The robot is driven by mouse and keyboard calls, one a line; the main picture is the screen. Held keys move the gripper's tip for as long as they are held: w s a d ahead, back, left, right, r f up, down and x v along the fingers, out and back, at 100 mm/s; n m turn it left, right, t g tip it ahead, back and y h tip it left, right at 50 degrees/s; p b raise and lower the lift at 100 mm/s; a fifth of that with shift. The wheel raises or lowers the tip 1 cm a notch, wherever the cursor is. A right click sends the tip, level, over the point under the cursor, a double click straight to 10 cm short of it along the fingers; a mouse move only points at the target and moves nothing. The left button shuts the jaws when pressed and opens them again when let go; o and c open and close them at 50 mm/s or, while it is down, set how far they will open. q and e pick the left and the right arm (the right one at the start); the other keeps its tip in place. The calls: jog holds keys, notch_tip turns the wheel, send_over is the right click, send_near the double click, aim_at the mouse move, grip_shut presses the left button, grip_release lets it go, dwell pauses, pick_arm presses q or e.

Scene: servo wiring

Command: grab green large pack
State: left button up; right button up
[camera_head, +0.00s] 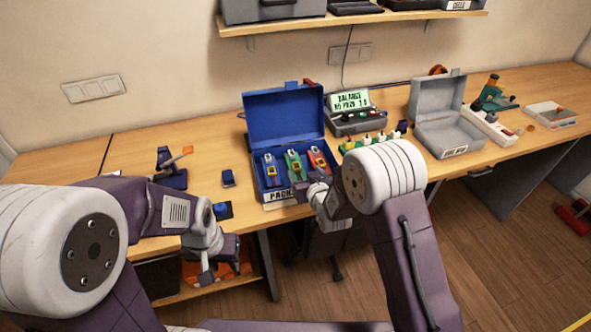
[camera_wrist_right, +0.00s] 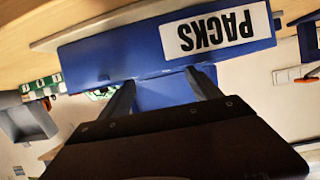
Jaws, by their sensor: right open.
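The green pack (camera_head: 294,166) stands in the open blue case (camera_head: 284,115) in the head view, between a blue-and-yellow pack (camera_head: 271,170) and a red pack (camera_head: 318,161). My right gripper (camera_head: 305,188) is at the front right of the case, and its wrist partly hides the front edge. In the right wrist view the case front with its PACKS label (camera_wrist_right: 213,32) appears upside down, just beyond the two spread, empty fingers of the right gripper (camera_wrist_right: 160,78). No pack shows in that view. My left gripper (camera_head: 212,268) hangs low, before the table's front edge; its jaws are unclear.
A balance charger (camera_head: 350,115) with a lit screen stands right of the blue case. An open grey case (camera_head: 440,120) stands further right. A small blue tool stand (camera_head: 170,168) is at the left.

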aim_at(295, 163)
jog(key=w+a, duration=0.1)
jog(key=w+a+f, duration=0.1)
jog(key=w, duration=0.1)
jog(key=shift+a+p, duration=0.1)
jog(key=shift+p, duration=0.25)
jog(key=shift+w+f, duration=0.15)
jog(key=shift+w, duration=0.15)
jog(key=p+x, duration=0.1)
jog(key=x, duration=0.4)
jog(key=shift+c, duration=0.6)
jog(key=c, duration=0.5)
grip_shut()
pick_arm(q)
jog(key=shift+a+r, duration=0.45)
jog(key=shift+r, duration=0.35)
